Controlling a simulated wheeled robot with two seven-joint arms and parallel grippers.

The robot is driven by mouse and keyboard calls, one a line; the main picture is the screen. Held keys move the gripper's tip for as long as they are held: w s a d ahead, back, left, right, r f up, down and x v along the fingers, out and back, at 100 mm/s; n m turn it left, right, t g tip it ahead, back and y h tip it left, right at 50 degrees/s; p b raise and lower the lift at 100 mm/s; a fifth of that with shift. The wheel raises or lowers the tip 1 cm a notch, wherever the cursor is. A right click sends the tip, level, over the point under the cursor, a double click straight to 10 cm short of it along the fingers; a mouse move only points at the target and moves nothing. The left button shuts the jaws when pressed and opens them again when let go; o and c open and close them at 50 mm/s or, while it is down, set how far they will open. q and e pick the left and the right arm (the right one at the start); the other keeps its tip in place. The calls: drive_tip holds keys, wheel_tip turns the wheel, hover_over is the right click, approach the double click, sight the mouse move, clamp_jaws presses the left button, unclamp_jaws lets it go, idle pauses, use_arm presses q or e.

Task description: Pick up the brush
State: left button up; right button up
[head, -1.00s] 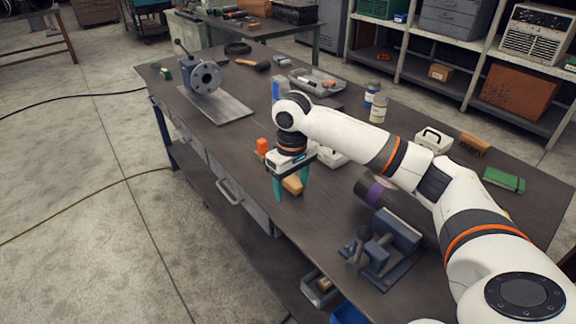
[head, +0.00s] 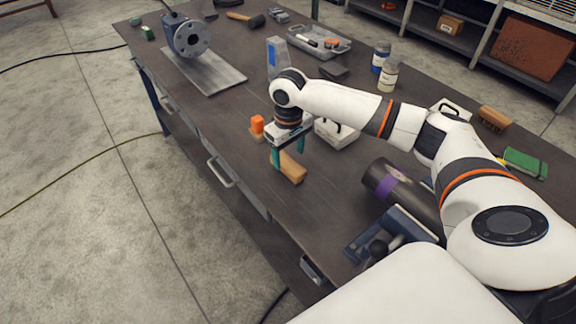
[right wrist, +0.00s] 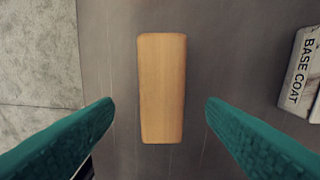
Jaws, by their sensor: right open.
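A tan wooden block (head: 291,171), which I take for the brush, lies on the dark workbench (head: 235,120) near its front edge; no bristles show. In the right wrist view its plain, rounded wooden back (right wrist: 161,88) lies lengthwise between the two green fingers. My right gripper (head: 288,157) is open and points down over it, with space on both sides in the right wrist view (right wrist: 160,106). Part of the block is hidden by the fingers in the head view. My left gripper is not in view.
An orange-topped item (head: 257,125) stands left of the gripper. A white box (head: 336,133) is close on the right. A dark cylinder with a purple band (head: 395,186) and a blue vise (head: 392,232) are nearer. Another brown, brush-like block (head: 494,117) lies far right.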

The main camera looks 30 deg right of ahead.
sight(288, 163)
drive_tip(key=f+p, duration=0.1)
drive_tip(key=f, duration=0.3)
drive_tip(key=shift+w+f, duration=0.1)
drive_tip(key=shift+w, duration=0.1)
drive_tip(key=shift+f, duration=0.35)
drive_tip(key=shift+w+d+f, duration=0.1)
drive_tip(key=shift+f, duration=0.05)
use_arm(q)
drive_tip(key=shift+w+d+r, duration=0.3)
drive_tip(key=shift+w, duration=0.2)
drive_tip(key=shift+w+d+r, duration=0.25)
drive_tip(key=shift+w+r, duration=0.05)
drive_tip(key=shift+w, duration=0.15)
use_arm(e)
drive_tip(key=c, duration=1.1)
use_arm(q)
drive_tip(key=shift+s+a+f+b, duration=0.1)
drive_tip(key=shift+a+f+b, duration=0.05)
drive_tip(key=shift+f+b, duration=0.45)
use_arm(e)
wheel_tip(288, 163, up, 10)
drive_tip(key=shift+r, duration=0.1)
